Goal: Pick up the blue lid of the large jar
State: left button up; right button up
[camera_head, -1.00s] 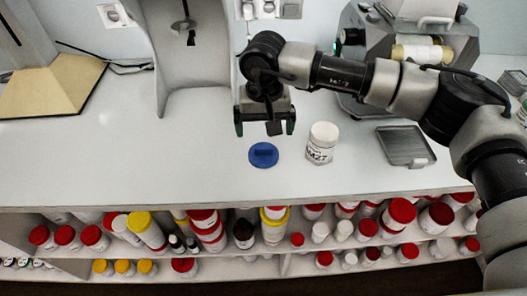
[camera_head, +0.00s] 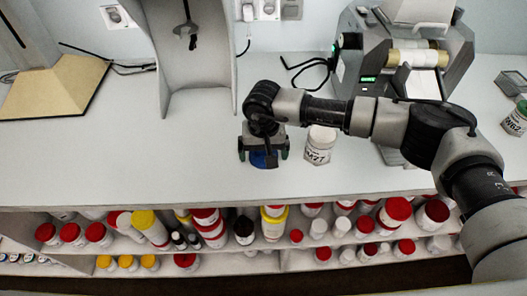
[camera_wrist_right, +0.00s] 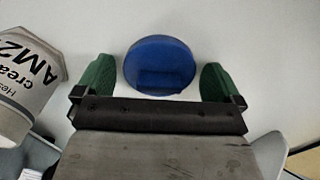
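The blue lid (camera_wrist_right: 160,64) lies flat on the white counter. In the head view the blue lid (camera_head: 262,160) is partly hidden under my right gripper (camera_head: 264,156). In the right wrist view my right gripper (camera_wrist_right: 157,80) is open, with one green fingertip on each side of the lid and a gap of counter on both sides. The white jar (camera_head: 320,143) stands upright, without a lid, just right of the gripper; it also shows at the left of the wrist view (camera_wrist_right: 26,82). My left gripper is not in view.
The counter (camera_head: 130,150) left of the gripper is clear. Shelves with several red- and yellow-lidded jars lie below the front edge.

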jog(key=c, duration=0.6)
jog(key=shift+r, duration=0.1)
